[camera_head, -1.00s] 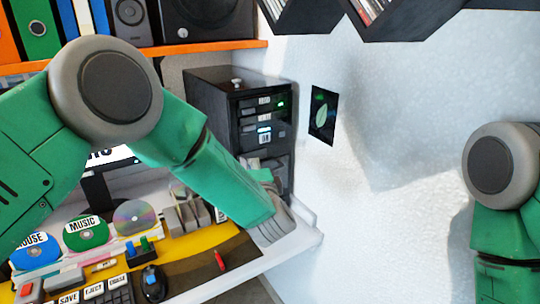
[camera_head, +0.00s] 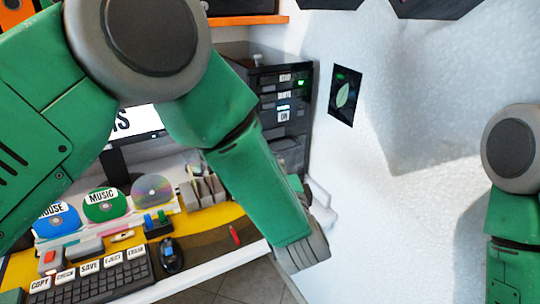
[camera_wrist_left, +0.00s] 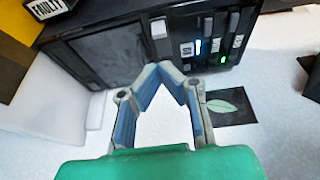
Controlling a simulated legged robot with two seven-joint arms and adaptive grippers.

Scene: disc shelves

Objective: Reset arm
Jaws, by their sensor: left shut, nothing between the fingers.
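My left arm reaches across the head view from the left, and its grey end (camera_head: 302,252) is just off the right end of the desk. In the left wrist view the fingertips of my left gripper (camera_wrist_left: 160,70) meet in a point, with nothing between them. Beyond them is the black computer tower (camera_wrist_left: 115,50), which stands at the back right of the desk in the head view (camera_head: 290,78). My right arm hangs at the right edge of the head view; its gripper is out of the picture.
The desk holds a blue disc (camera_head: 58,222), a green MUSIC disc (camera_head: 104,205), a silver disc (camera_head: 153,193), a keyboard (camera_head: 95,278) and a mouse (camera_head: 170,255). A white wall (camera_head: 410,80) with a leaf picture (camera_head: 344,96) fills the right.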

